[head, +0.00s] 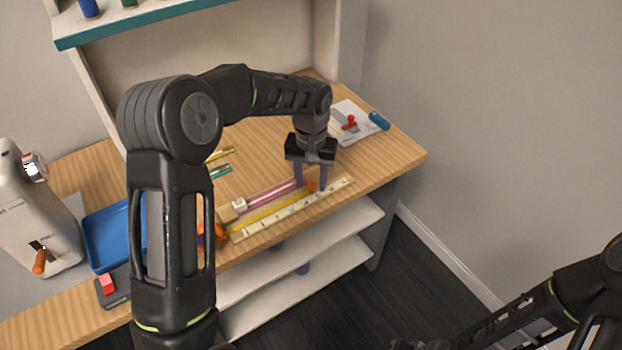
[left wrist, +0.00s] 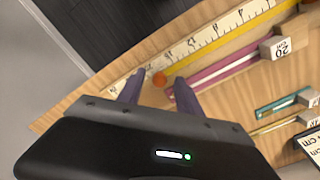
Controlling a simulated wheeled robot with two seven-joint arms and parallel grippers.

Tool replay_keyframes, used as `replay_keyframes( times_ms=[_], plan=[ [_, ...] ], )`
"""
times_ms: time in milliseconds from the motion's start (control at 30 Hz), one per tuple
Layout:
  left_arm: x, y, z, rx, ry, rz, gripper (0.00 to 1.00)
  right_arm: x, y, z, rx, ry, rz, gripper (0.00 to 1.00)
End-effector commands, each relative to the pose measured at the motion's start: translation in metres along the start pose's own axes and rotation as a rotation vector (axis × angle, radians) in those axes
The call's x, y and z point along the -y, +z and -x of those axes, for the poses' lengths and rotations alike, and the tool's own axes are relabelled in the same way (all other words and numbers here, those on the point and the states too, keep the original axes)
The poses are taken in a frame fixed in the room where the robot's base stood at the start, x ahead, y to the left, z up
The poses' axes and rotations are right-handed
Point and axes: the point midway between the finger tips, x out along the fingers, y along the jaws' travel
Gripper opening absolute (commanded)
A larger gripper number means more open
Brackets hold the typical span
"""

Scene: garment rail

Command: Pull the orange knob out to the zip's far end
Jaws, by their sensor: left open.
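The orange knob (head: 310,186) sits at the right end of a yellow strip (head: 272,210), which runs beside a pale ruler (head: 290,214) on the wooden bench. In the left wrist view the knob (left wrist: 159,79) lies between the tips of my left gripper (left wrist: 160,90), with space showing on both sides. My left gripper (head: 310,180) is open, pointing down over this end with its purple fingers. The ruler runs on past the knob to the right. My right arm enters at the lower right; its fingers are out of view.
A pink strip (head: 272,195) with a pale block labelled 20 cm (left wrist: 282,47) lies alongside. A paper with a red item (head: 350,123) and a blue-handled tool (head: 378,121) lie behind. A blue tray (head: 108,238) stands left. The bench's right edge is close by.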

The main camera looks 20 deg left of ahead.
Motion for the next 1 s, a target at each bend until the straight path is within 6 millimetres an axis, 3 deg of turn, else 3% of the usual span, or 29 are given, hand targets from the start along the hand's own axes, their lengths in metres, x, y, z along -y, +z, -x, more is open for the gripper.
replay_keyframes(
  times_ms=[267,700,1000],
  plan=[
    [0.000,-0.001,0.005,-0.002,0.000,0.000,0.41,0.000,0.000,0.000,0.000,0.000,0.000,0.36],
    [0.000,-0.001,0.068,-0.003,0.000,0.000,0.41,-0.001,0.000,-0.003,0.000,0.000,0.000,0.36],
    [0.000,0.000,0.078,0.001,0.000,0.000,0.41,-0.001,0.000,-0.003,0.000,0.000,0.000,0.36]
  ],
)
